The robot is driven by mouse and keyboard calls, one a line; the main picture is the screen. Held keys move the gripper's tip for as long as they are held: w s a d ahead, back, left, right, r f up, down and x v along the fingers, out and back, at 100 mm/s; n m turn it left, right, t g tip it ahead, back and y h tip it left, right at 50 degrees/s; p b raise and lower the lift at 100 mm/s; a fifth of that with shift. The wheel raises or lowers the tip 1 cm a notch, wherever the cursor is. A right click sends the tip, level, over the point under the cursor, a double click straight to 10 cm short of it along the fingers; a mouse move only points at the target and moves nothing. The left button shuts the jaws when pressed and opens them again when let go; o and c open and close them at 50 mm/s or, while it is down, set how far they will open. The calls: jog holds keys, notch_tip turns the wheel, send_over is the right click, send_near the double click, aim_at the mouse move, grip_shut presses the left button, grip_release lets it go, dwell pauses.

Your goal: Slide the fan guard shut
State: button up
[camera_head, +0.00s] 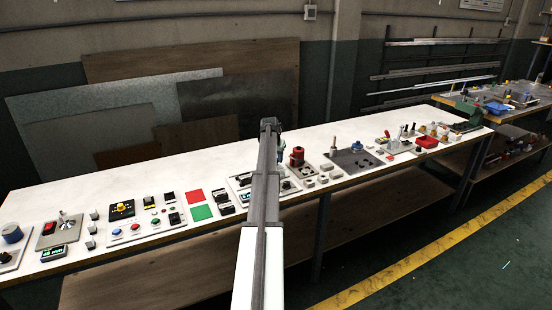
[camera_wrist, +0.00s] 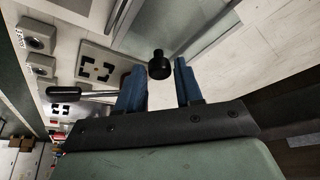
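In the wrist view my gripper (camera_wrist: 160,82) shows two blue fingers standing apart. A black round knob (camera_wrist: 159,65) shows in the gap between the fingertips, with space on both sides. Whether it lies within the fingers' reach or beyond them I cannot tell. A grey, framed, glassy panel (camera_wrist: 185,22) lies behind the knob; it may be the fan guard, but no label shows. In the head view my arm covers the spot under the gripper, and the guard cannot be made out.
In the wrist view a lever with a black grip (camera_wrist: 80,93) lies left of the fingers, near a grey plate with a dark square pattern (camera_wrist: 97,66). In the head view a red round device (camera_head: 297,157) stands right of my arm on the crowded white bench (camera_head: 110,190).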

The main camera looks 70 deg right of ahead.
grip_shut()
jog(key=w+a, duration=0.9)
jog(key=shift+w+a, duration=0.15)
jog(key=shift+o, duration=0.7)
grip_release()
jog(key=shift+o, duration=1.1)
jog(key=shift+r, duration=0.1)
